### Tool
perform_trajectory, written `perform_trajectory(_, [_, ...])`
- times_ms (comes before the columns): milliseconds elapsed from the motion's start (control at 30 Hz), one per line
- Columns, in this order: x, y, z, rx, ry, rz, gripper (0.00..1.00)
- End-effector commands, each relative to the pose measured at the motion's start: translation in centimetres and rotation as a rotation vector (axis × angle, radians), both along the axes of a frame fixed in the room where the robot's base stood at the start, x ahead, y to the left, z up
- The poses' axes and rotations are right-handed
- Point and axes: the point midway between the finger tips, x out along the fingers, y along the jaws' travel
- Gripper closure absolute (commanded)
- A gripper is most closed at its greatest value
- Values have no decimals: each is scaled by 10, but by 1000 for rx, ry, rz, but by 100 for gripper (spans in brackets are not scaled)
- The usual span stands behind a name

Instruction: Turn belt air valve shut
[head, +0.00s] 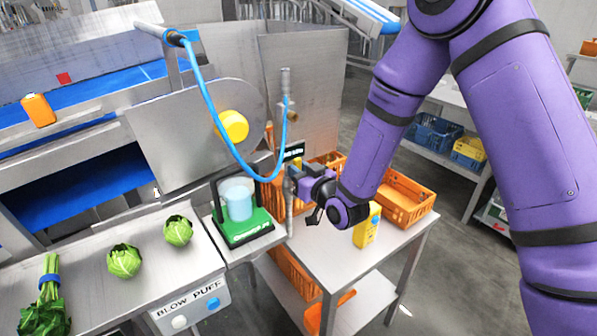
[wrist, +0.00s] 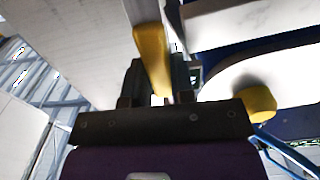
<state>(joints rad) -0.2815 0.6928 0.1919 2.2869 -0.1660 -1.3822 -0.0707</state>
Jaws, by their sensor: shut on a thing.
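My gripper (head: 299,175) is at the upright pipe beside the machine in the head view. The yellow valve lever (wrist: 152,58) runs between the jaws of my gripper (wrist: 160,85) in the wrist view, and the jaws are shut on it. In the head view only a small yellow part of the lever (head: 297,162) shows above the gripper; the valve body is mostly hidden. The lever's exact angle to the pipe is hard to tell.
A blue hose (head: 211,108) hangs close by. A yellow knob (head: 233,126) sits on the machine's round plate. A green scale with a clear container (head: 238,199), a yellow bottle (head: 366,226) and an orange crate (head: 404,198) stand near the arm. Cabbages (head: 124,261) lie left.

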Motion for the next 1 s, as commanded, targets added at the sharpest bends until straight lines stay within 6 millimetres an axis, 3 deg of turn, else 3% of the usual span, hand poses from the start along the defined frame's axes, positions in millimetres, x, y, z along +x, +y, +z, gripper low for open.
perform_trajectory(567, [20, -30, -8, 342, 228, -4, 100])
perform_trajectory(1000, [36, -54, -30, 689, 464, -4, 100])
